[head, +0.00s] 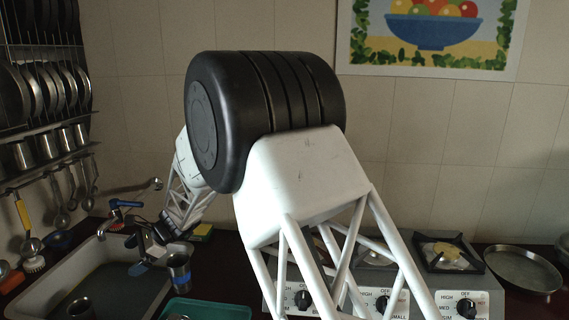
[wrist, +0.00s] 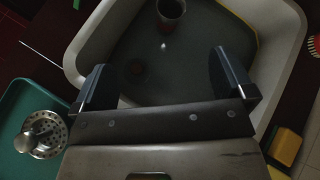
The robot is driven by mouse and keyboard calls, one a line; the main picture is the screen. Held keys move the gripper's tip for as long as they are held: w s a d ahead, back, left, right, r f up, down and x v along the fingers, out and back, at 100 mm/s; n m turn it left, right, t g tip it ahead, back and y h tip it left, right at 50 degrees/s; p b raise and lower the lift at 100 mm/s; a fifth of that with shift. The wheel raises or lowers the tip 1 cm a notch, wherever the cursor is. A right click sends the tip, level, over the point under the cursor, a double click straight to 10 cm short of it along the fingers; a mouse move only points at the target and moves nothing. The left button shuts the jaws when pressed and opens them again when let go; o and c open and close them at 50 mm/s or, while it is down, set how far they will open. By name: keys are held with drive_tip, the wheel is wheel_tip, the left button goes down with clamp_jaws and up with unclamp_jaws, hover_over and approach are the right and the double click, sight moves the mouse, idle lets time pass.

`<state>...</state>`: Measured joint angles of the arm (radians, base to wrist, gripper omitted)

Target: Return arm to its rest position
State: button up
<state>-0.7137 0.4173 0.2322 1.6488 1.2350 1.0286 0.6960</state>
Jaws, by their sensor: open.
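My gripper (head: 143,254) hangs over the right side of the sink in the head view, small and partly in shadow. In the wrist view my gripper (wrist: 165,78) has its two dark fingers wide apart, with nothing between them but the view down into the sink. My arm rises from the lower right of the head view to a large black elbow joint, then slopes down behind it to the gripper. The elbow hides part of the forearm and the wall.
The sink (head: 38,268) holds a metal cup (head: 80,308). A blue-banded metal vessel (head: 178,272) stands near the green tray (head: 205,309). A yellow sponge (wrist: 286,146) lies by the sink. Stoves (head: 450,290) and a pan (head: 522,268) are right; hanging utensils are left.

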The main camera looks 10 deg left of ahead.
drive_tip(key=s+d+r+n+t+h, duration=0.15)
drive_tip(key=d+r, duration=0.35)
drive_tip(key=d, duration=0.9)
drive_tip(key=s+d+r+n+t+h, duration=0.15)
drive_tip(key=d+r, duration=0.35)
drive_tip(key=d, duration=0.8)
drive_tip(key=s+d+r+n+t+h, duration=0.1)
drive_tip(key=s+d+r+n, duration=0.3)
drive_tip(key=d, duration=1)
drive_tip(key=s+d+n+t+h, duration=0.1)
drive_tip(key=s+d+h, duration=0.2)
drive_tip(key=s+d, duration=0.8)
drive_tip(key=s+d+t+h, duration=0.2)
drive_tip(key=s+d, duration=1)
drive_tip(key=d, duration=0.7)
drive_tip(key=shift+r+n+t+h, duration=0.15)
drive_tip(key=shift+n+t+h, duration=0.2)
drive_tip(key=shift+h, duration=0.25)
drive_tip(key=shift+s, duration=0.1)
